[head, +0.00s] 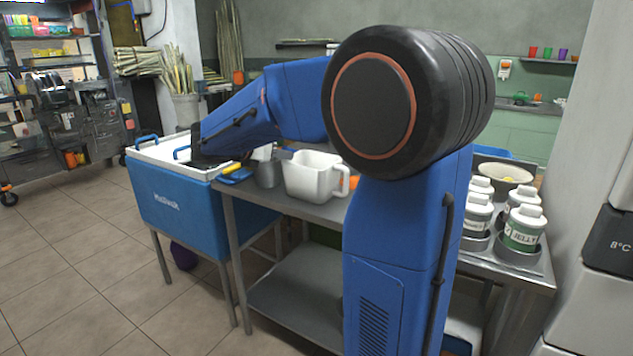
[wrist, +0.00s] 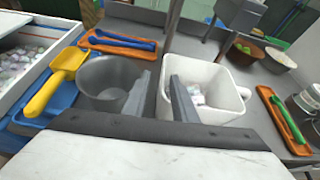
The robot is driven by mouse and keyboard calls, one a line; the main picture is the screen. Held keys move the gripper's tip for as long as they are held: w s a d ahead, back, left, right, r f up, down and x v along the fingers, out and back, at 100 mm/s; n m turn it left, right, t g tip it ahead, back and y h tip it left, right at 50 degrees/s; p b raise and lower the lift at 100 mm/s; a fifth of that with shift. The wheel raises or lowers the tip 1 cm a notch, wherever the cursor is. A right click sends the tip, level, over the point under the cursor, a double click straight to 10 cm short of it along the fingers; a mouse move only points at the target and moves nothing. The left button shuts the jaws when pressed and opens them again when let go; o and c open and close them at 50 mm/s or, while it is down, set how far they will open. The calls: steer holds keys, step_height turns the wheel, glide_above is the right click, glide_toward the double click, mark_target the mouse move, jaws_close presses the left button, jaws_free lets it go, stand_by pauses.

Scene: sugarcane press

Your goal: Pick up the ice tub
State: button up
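A white square tub with a side handle (wrist: 215,112) stands on the metal counter, with a few pale pieces at its bottom. It also shows in the head view (head: 311,178). A round grey tub (wrist: 103,92) stands just left of it and looks empty; it also shows in the head view (head: 268,173). I cannot tell for certain which is the ice tub. My gripper (wrist: 160,95) is open and empty. Its left finger overlaps the grey tub's right side, and its right finger overlaps the white tub's left wall. I cannot tell whether either finger touches.
A blue cooler (head: 172,207) holding ice stands left of the counter. A yellow scoop (wrist: 57,78) lies beside the grey tub, and an orange tray (wrist: 118,43) with a blue utensil lies behind. Several labelled white bottles (head: 523,226) stand at the counter's right.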

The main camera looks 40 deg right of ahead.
steer(key=shift+s+x, duration=0.15)
steer(key=shift+x, duration=1.3)
steer(key=shift+s+x, duration=0.15)
steer(key=shift+x, duration=1.25)
steer(key=shift+d, duration=0.1)
jaws_close()
steer(key=shift+r, duration=0.1)
